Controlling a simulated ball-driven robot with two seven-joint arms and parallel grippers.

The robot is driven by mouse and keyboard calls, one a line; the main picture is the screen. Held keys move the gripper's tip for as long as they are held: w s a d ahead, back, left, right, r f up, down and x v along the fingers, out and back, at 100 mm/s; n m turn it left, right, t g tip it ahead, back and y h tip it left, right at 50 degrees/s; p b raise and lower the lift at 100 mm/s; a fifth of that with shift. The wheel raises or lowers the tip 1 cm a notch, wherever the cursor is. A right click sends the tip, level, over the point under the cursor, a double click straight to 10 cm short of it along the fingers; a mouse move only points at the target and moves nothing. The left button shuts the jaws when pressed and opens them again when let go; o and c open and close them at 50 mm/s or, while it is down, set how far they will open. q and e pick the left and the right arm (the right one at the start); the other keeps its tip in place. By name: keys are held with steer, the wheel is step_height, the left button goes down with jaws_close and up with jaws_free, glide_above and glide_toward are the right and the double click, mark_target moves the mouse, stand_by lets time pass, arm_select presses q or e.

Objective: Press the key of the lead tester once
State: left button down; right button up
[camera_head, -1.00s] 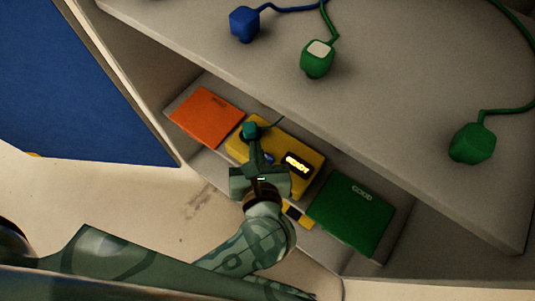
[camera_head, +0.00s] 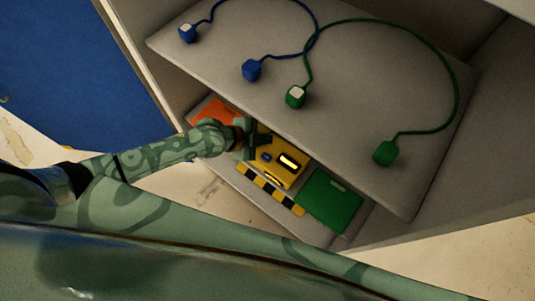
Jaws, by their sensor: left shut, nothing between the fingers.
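The lead tester (camera_head: 292,175) is a yellow box on the lower shelf, with a lit display (camera_head: 288,163) whose text is too small to read. Its dark blue key (camera_head: 266,157) shows to the left of the display. My left gripper (camera_head: 262,141) is shut and empty over the upper left part of the tester, just above the key in the picture. I cannot tell whether it touches the box. The gripper and wrist hide the tester's left end. My right gripper is not in view.
An orange panel (camera_head: 211,112) and a green panel (camera_head: 328,201) flank the tester, with a yellow-black strip (camera_head: 270,189) in front. The upper shelf (camera_head: 350,125) overhangs and bears a blue lead (camera_head: 252,70) and a green lead (camera_head: 385,153), each with plugs at both ends.

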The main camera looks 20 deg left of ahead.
mark_target(263, 158)
arm_select(q)
steer(key=shift+a+f+m, duration=0.15)
steer(key=shift+a+m, duration=0.15)
steer(key=shift+a, duration=0.05)
steer(key=shift+f, duration=0.1)
